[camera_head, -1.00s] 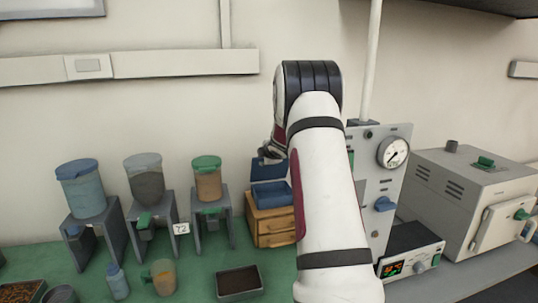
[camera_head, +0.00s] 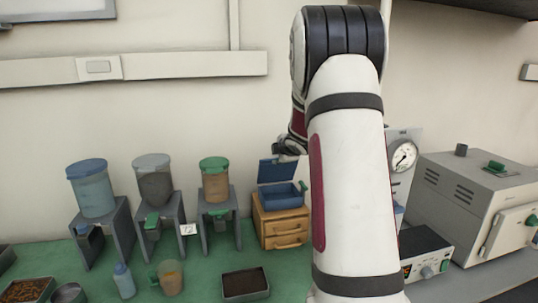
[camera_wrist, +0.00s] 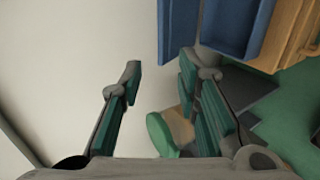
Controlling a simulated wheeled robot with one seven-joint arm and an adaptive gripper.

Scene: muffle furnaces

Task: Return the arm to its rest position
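My arm rises through the middle of the head view, bends at a black-banded joint and reaches away toward the wall. My gripper (camera_wrist: 165,90) shows in the wrist view with its two fingers apart and nothing between the tips. In the head view the gripper is mostly hidden behind the arm. In the wrist view a blue open box (camera_wrist: 225,30) on a wooden drawer unit (camera_wrist: 285,35) lies beyond the right finger. The same blue box (camera_head: 278,196) and drawer unit (camera_head: 283,228) stand left of my arm in the head view.
Three lidded hoppers, blue (camera_head: 92,190), grey (camera_head: 154,182) and green-topped (camera_head: 215,182), stand on grey stands at left. A dark tray (camera_head: 245,283), a bottle (camera_head: 123,281) and a jug (camera_head: 170,278) sit on the green bench. A gauge panel (camera_head: 403,157) and furnace (camera_head: 470,200) stand at right.

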